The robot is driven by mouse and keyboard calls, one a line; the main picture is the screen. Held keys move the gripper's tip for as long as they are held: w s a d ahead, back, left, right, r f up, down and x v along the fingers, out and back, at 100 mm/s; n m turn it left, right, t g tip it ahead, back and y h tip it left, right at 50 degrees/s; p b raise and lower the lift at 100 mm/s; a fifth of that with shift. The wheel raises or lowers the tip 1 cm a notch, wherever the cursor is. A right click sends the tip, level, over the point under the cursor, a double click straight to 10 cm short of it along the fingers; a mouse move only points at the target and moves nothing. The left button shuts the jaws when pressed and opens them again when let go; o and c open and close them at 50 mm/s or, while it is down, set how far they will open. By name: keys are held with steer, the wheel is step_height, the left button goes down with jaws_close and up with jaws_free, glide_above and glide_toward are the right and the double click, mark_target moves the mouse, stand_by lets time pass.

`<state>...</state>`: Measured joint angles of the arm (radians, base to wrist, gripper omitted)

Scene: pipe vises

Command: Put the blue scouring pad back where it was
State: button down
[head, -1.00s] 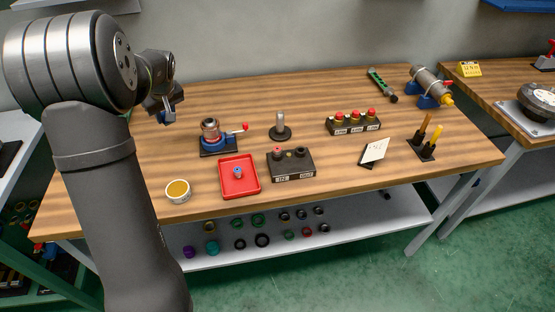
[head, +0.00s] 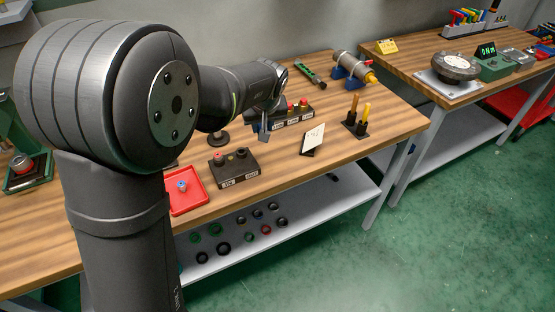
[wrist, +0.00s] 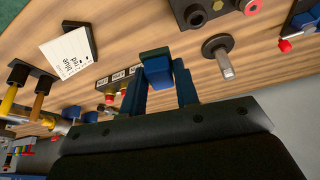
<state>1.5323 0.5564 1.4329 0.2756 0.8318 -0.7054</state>
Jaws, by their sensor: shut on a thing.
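My gripper (wrist: 160,84) is shut on a small blue block with a dark face, the blue scouring pad (wrist: 157,72), at its fingertips in the wrist view. In the head view my gripper (head: 264,130) hangs above the wooden bench (head: 250,200), in front of the labelled button block (head: 293,119). The pad's outline is too small to tell apart from the fingers there. The pad appears clear of the bench top. In the wrist view the labelled block (wrist: 113,86) lies beyond the fingers and is partly hidden by them.
A written card (head: 314,138) stands right of my gripper, with two upright handled tools (head: 357,115) beyond. A dark two-button box (head: 234,167) and red tray (head: 187,193) lie nearer. A blue-footed pipe vise (head: 352,70) and green tool (head: 310,74) are at the back.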

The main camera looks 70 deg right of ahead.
steer(key=s+a+f+m, duration=0.2)
steer(key=s+a, duration=0.1)
steer(key=s, duration=1)
glide_above(277, 158)
steer(key=a, duration=0.1)
steer(key=shift+g, duration=0.4)
steer(key=f, duration=0.6)
steer(key=shift+s+a+f, duration=0.1)
steer(key=shift+s+f, duration=0.25)
steer(key=shift+s, duration=0.05)
steer(key=shift+w+f, duration=0.1)
steer(key=shift+f, duration=1.9)
steer(key=shift+f, duration=0.2)
steer(key=c, duration=1.1)
jaws_free()
steer(key=shift+r, duration=0.1)
